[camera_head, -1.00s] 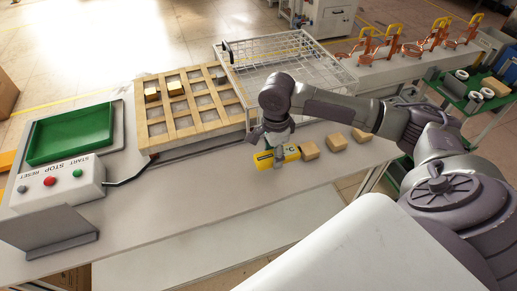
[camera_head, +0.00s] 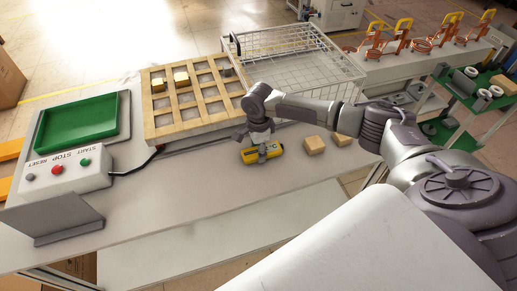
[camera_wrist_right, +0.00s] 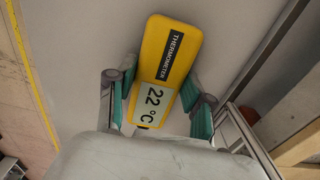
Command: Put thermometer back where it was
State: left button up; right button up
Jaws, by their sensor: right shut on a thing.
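The thermometer (camera_head: 247,157) is a yellow bar with a grey display. It is at the front of the table's middle, left of two wooden blocks. My right gripper (camera_head: 268,151) is over it from above and shut on it. In the right wrist view, the thermometer (camera_wrist_right: 176,50) lies between the two green-padded fingers of my right gripper (camera_wrist_right: 162,108), and its display reads 22 °C. I cannot tell whether it touches the table or is slightly raised. My left gripper is not in view.
Wooden blocks (camera_head: 314,145) stand right of the thermometer. A START/STOP/RESET control box (camera_head: 60,180) and green tray (camera_head: 80,131) stand left. The table (camera_head: 190,200) is clear in front.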

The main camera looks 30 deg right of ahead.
jog(key=o, duration=1.2)
jog(key=shift+f, duration=0.1)
jog(key=shift+o, duration=0.2)
notch_tip(320, 180, up, 12)
jog(key=shift+b, duration=0.35)
